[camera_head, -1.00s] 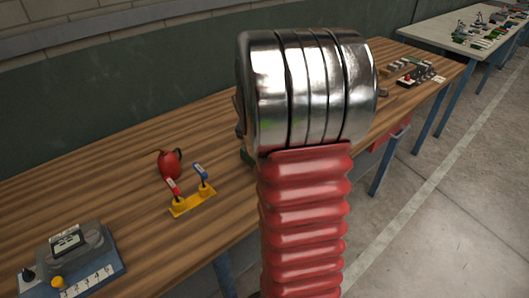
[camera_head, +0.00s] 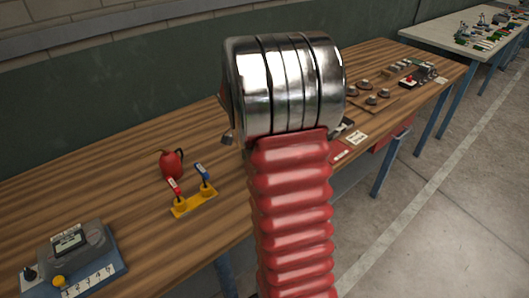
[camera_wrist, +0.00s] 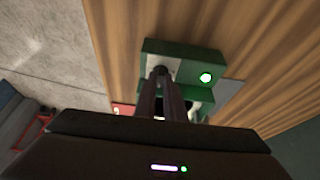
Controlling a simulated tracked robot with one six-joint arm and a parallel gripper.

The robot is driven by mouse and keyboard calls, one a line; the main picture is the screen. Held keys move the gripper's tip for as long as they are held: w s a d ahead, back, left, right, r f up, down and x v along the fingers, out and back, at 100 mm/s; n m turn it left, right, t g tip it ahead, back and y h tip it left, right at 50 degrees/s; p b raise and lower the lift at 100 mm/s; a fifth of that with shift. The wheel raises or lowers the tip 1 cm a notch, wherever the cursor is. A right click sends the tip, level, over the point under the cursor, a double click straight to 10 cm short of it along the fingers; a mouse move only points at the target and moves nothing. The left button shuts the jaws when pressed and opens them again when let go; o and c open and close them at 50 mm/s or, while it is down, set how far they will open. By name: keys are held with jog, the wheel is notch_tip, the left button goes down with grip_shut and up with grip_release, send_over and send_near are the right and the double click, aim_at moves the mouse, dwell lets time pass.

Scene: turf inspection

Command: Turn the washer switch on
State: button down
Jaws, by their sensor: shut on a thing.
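In the wrist view a green box (camera_wrist: 155,50), which looks like the washer switch's housing, sits on the wooden table. A round lamp (camera_wrist: 206,77) on its face glows whitish green. My gripper (camera_wrist: 160,73) points at a pale plate on the box, left of the lamp. Its narrow fingers are together, shut on the switch there. The fingers hide the gripped part, so I cannot tell the switch's position. In the head view my red and metal arm hides the box and most of the gripper.
The head view shows a red kettle-like object (camera_head: 171,164), a yellow base (camera_head: 194,201) with red and blue levers, and a grey-blue numbered device (camera_head: 75,262) on the wooden table (camera_head: 100,190). Knobs on a board (camera_head: 372,100) lie right of my arm. Concrete floor is clear at right.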

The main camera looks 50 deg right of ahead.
jog(key=shift+a, duration=0.15)
jog(key=c, duration=2.1)
grip_release()
jog(key=v, duration=1.3)
jog(key=shift+w+a+r, duration=0.15)
jog(key=shift+r, duration=0.15)
